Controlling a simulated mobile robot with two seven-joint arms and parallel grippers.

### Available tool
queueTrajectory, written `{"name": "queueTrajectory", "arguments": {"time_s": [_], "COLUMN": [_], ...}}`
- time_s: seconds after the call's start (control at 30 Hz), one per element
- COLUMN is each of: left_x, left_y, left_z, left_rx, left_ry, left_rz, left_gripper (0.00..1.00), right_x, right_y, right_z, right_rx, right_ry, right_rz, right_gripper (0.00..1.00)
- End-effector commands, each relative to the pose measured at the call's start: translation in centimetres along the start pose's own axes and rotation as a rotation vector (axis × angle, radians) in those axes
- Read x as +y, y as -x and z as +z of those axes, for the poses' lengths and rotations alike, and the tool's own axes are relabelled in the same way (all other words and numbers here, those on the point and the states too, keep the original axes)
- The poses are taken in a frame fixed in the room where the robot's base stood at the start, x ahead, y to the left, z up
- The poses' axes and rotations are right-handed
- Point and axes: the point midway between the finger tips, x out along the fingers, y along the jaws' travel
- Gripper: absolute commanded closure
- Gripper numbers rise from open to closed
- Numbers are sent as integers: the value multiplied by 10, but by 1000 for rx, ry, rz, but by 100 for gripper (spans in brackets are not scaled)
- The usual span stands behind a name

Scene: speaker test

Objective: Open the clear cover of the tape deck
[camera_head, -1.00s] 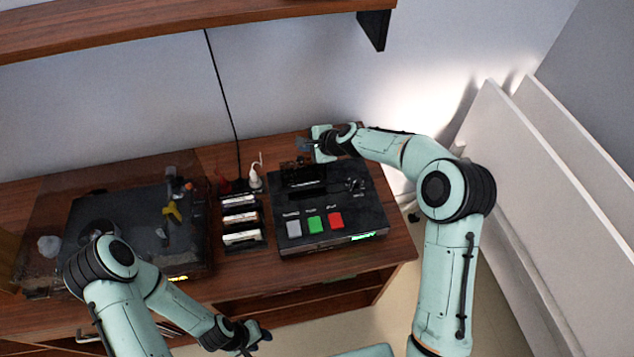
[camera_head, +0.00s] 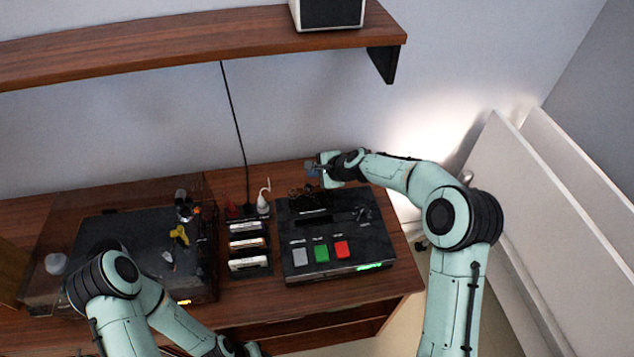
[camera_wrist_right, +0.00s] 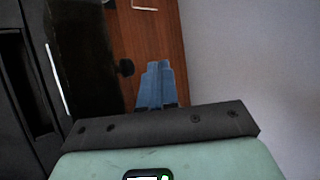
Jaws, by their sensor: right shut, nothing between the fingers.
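The tape deck (camera_head: 375,235) is a black box with grey, green and red buttons, on the wooden desk's right part. A dark recess and small round parts show at its back. I cannot make out the clear cover's outline or whether it is raised. My right gripper (camera_head: 314,170) is just behind the deck's back edge, with its fingers together and empty. In the right wrist view its blue fingers (camera_wrist_right: 155,86) point over brown wood, with black surfaces, probably the deck, at left. My left gripper (camera_head: 240,348) is cut off by the bottom edge, its fingertips hidden.
Further left is a large see-through case (camera_head: 55,225) with tools on a dark unit. A shelf (camera_head: 200,44) with a speaker (camera_head: 328,12) hangs above. White panels (camera_head: 520,190) lean at right.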

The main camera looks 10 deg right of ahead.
Motion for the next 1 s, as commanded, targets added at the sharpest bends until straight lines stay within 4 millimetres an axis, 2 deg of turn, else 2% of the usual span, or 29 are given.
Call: {"name": "queueTrajectory", "arguments": {"time_s": [0.23, 0.33, 0.8, 1.0], "left_x": [2, 0, -11, -12], "left_y": [3, 0, -16, -17], "left_z": [-3, 0, 15, 16], "left_rx": [4, 0, -18, -19], "left_ry": [-2, 0, 6, 7], "left_rz": [1, 0, -6, -7], "left_gripper": [57, 57, 57, 57], "right_x": [-4, -4, -3, -4], "right_y": [7, 17, 114, 134], "right_z": [2, 2, 2, 2], "right_rx": [0, 1, 1, 0], "right_ry": [0, 0, -1, 1], "right_rz": [0, -2, -2, -1], "right_gripper": [100, 100, 100, 100]}}
